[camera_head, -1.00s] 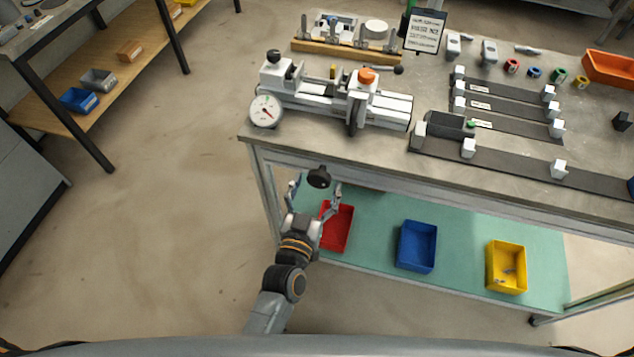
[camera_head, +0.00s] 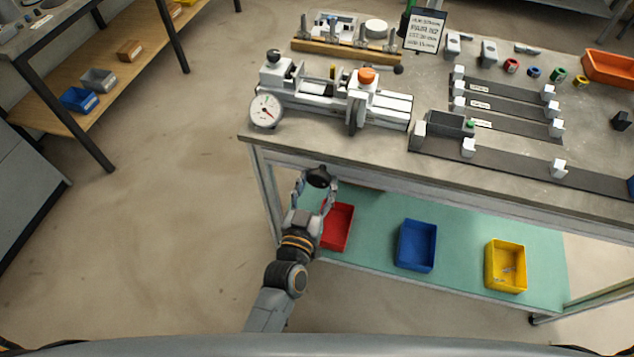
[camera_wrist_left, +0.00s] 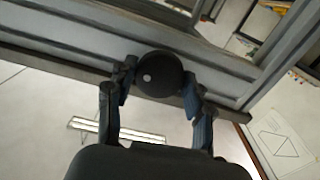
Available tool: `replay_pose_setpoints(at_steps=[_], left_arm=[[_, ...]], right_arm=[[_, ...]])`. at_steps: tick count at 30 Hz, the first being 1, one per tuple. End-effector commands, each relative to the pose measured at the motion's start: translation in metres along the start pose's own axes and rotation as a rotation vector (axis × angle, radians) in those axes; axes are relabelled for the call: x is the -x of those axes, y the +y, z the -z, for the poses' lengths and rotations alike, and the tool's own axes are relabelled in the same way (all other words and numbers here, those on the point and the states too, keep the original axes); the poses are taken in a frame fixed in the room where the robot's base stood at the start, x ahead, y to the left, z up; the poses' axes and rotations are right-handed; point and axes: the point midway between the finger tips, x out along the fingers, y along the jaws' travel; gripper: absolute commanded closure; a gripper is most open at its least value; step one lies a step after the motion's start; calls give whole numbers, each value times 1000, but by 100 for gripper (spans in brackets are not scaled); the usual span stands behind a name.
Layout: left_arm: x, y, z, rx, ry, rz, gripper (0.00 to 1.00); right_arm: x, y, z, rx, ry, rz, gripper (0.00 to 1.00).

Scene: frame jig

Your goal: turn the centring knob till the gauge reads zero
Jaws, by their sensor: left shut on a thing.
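The centring knob (camera_head: 318,177) is black and round and sits at the front of the bench, below the edge of its top. It also shows in the left wrist view (camera_wrist_left: 159,74), with a pale dot on its face. My left gripper (camera_head: 316,187) is shut on the knob, one finger on each side. In the left wrist view its fingers (camera_wrist_left: 160,88) flank the knob. The gauge (camera_head: 265,111) is a white round dial at the left end of the fixture on the bench, with a red needle pointing to the upper left. Its marks are too small to read.
The fixture (camera_head: 335,98) with an orange knob (camera_head: 366,75) stands on the bench top (camera_head: 390,150). Red (camera_head: 337,228), blue (camera_head: 416,246) and yellow (camera_head: 506,266) bins sit on the lower shelf. The floor left of the bench is clear.

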Motion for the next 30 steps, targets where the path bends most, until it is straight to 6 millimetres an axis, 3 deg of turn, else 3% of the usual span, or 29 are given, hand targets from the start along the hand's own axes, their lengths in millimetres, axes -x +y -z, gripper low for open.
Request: replay_pose_setpoints(at_steps=[8, 30], left_arm=[[0, 0, 1, 172, 0, -1, 79], [0, 0, 0, 873, 2, -1, 79]], right_arm=[[6, 0, 1, 0, 0, 0, 60], [12, 0, 1, 0, 0, 0, 60]])
